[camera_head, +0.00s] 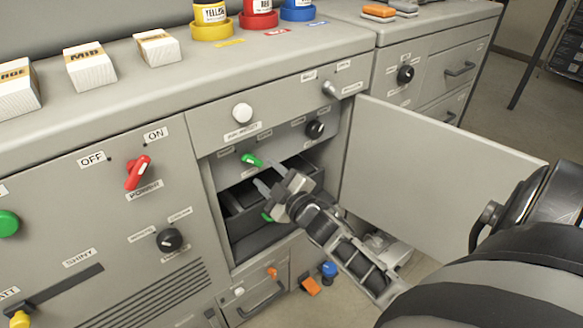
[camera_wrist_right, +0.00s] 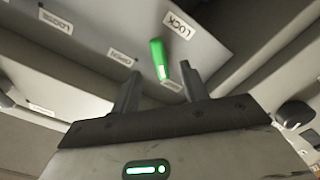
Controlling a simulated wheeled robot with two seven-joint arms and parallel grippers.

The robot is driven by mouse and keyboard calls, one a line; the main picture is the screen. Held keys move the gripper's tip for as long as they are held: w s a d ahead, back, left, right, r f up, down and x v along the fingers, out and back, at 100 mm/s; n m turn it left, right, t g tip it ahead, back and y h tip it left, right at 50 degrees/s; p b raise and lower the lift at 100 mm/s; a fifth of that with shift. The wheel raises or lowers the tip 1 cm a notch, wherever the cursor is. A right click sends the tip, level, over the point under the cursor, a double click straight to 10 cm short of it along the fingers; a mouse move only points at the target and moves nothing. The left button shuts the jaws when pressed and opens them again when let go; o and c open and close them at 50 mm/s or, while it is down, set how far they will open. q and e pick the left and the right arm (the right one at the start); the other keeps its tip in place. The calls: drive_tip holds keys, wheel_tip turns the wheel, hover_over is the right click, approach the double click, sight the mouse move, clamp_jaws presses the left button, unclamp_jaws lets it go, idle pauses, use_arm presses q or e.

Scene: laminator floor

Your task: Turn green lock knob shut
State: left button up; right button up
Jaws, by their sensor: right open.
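The green lock knob (camera_head: 250,159) sits on the panel inside the open bay, above dark drawers. In the right wrist view the green knob (camera_wrist_right: 157,58) stands between and just beyond my fingertips, its handle near the LOCK label (camera_wrist_right: 180,24). An OPEN label (camera_wrist_right: 121,58) is left of it. My right gripper (camera_head: 266,177) reaches into the bay just below and right of the knob. In the wrist view my right gripper (camera_wrist_right: 160,76) is open, one finger on each side of the knob; I cannot tell whether they touch it. My left gripper is not in view.
An open grey door (camera_head: 430,165) stands right of the bay. A black knob (camera_head: 315,129) and a white knob (camera_head: 242,113) are nearby. A red switch (camera_head: 137,173) is on the left panel. White boxes and coloured containers stand on the counter (camera_head: 240,62).

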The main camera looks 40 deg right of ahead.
drive_tip(key=s, duration=1)
drive_tip(key=shift+a, duration=0.25)
drive_tip(key=shift+s, duration=0.1)
